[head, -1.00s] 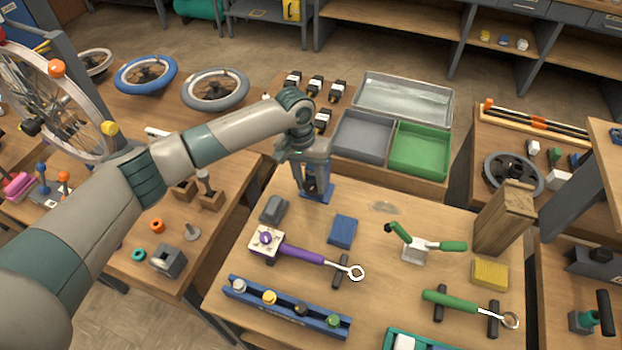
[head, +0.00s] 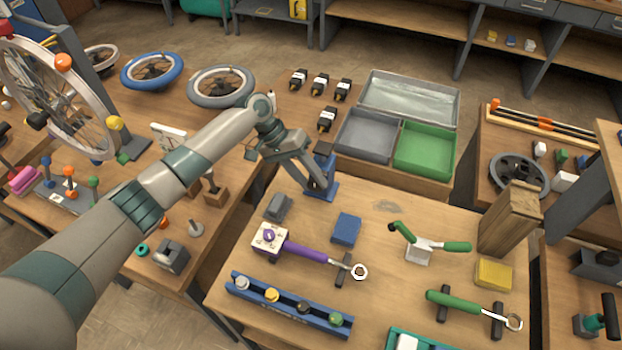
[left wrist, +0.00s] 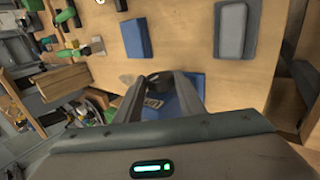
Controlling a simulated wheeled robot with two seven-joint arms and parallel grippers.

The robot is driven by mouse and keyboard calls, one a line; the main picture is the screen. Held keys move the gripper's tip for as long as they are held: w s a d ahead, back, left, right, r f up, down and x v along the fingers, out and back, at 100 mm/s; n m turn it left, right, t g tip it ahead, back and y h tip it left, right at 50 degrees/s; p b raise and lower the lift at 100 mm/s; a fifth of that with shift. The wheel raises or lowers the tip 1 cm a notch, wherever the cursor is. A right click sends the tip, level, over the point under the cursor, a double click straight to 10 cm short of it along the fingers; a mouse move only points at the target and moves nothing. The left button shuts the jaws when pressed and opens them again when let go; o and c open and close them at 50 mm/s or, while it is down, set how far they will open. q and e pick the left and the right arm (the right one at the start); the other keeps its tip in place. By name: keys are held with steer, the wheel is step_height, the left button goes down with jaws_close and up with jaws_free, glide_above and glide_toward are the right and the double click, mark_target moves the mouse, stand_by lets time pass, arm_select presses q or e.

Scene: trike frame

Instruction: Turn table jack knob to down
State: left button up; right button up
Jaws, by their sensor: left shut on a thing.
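The blue table jack (head: 327,168) stands at the far left corner of the wooden table (head: 380,300). My left gripper (head: 325,190) reaches down to it at a slant and hides part of it. In the left wrist view, the fingers (left wrist: 160,88) are shut on the jack's dark knob (left wrist: 157,79). The jack's blue base (left wrist: 188,100) shows between and behind the fingers. Which way the knob points cannot be read. My right gripper is in neither view.
A grey block (head: 279,207) and a blue block (head: 346,229) lie nearby. A purple-handled tool (head: 305,252) and a green clamp (head: 430,245) are farther forward. Grey (head: 365,140) and green (head: 425,150) trays stand behind the table.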

arm_select(q)
steer(key=o, duration=1)
steer(key=shift+w+a+r, duration=0.15)
steer(key=shift+a+r, duration=0.25)
steer(key=shift+r, duration=0.05)
steer(key=b+v, duration=0.5)
steer(key=v, duration=1.1)
steer(key=shift+r, duration=0.15)
